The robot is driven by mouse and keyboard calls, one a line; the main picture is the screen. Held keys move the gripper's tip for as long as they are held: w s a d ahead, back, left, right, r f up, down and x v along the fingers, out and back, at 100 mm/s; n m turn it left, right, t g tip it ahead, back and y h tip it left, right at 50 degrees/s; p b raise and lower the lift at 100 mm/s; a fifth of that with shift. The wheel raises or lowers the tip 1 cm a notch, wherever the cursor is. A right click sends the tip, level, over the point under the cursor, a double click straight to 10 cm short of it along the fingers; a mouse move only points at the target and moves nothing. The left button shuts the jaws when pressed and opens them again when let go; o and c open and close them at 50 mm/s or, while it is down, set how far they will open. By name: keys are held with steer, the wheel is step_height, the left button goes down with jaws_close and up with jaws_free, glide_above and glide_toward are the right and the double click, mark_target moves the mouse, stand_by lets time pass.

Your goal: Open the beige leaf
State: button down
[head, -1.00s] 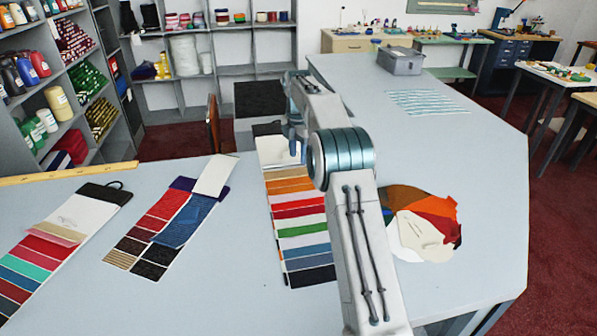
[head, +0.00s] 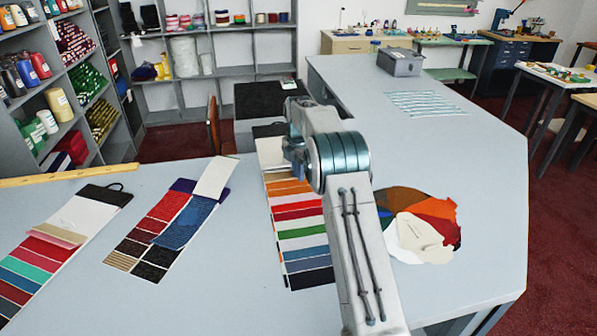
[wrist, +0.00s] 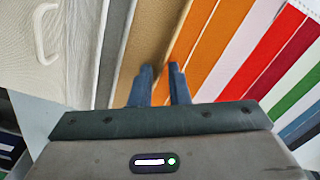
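The beige leaf (wrist: 146,42) is a tan strip on the middle swatch card, between a grey strip and an orange one (wrist: 192,50). In the head view the beige leaf (head: 273,177) lies near the top of that card, partly hidden by my arm. It looks flat. My gripper (wrist: 160,70) is over the border of the beige and orange leaves, its two fingers slightly apart with nothing visibly held. Whether the fingertips touch the card cannot be told. The head view mostly hides the gripper behind my arm.
Two other swatch cards lie to the left, one with a raised beige flap (head: 56,235), one with a raised white flap (head: 215,178). A fan of coloured pieces (head: 425,222) lies right of my arm. A grey box (head: 400,62) stands far back. The right of the counter is clear.

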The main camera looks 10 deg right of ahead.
steer(key=w+r+p, duration=0.3)
steer(key=r+p, duration=0.7)
steer(key=r, duration=0.1)
steer(key=shift+w+r, duration=0.15)
steer(key=shift+w, duration=0.15)
steer(key=c, duration=1.4)
jaws_free()
steer(key=s+d+r+b, duration=0.4)
steer(key=s+d+r, duration=0.2)
steer(key=d+r, duration=0.4)
steer(key=shift+r, duration=0.4)
